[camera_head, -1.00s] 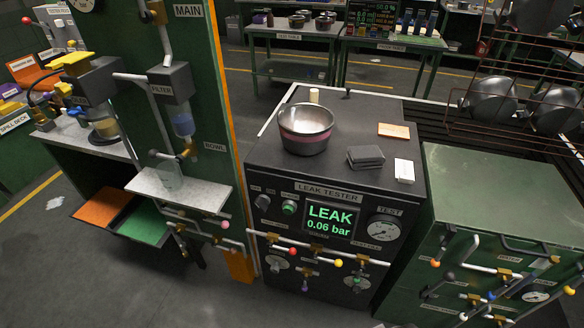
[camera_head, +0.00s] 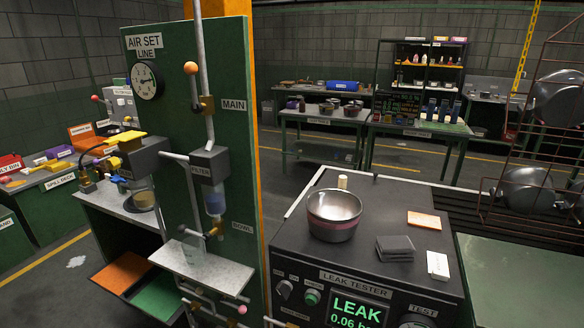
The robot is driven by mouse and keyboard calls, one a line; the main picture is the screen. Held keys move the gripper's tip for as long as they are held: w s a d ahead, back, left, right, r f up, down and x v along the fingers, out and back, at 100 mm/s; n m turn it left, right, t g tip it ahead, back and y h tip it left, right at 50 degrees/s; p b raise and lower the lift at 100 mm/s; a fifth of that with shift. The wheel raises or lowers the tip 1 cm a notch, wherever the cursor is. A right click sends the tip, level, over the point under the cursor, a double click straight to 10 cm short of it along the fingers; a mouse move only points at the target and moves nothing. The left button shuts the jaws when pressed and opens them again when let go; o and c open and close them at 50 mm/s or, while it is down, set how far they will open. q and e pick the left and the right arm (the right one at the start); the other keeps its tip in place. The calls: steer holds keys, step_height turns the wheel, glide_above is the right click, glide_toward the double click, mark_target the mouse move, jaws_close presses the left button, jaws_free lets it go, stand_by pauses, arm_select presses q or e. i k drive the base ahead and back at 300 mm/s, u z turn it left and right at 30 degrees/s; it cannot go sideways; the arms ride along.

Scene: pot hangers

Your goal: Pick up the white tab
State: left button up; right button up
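A white tab (camera_head: 437,265) lies on the dark top of the leak tester (camera_head: 300,240), near its right front edge. It has small dark marks on it. A dark grey stack of flat pads (camera_head: 395,249) lies just to its left, and an orange tab (camera_head: 424,219) lies behind it. A metal bowl with a pink band (camera_head: 334,214) stands on the same top, further left. Neither of my grippers shows in the head view.
A green panel with pipes, a gauge and a filter (camera_head: 209,165) rises left of the tester. A green cabinet top (camera_head: 525,275) is at the right, with a wire rack of hanging pots (camera_head: 527,189) above. Benches (camera_head: 322,118) stand behind.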

mark_target(437, 264)
steer(key=k, duration=0.5)
steer(key=z, duration=2.6)
steer(key=i, duration=1.9)
steer(key=u, duration=2.4)
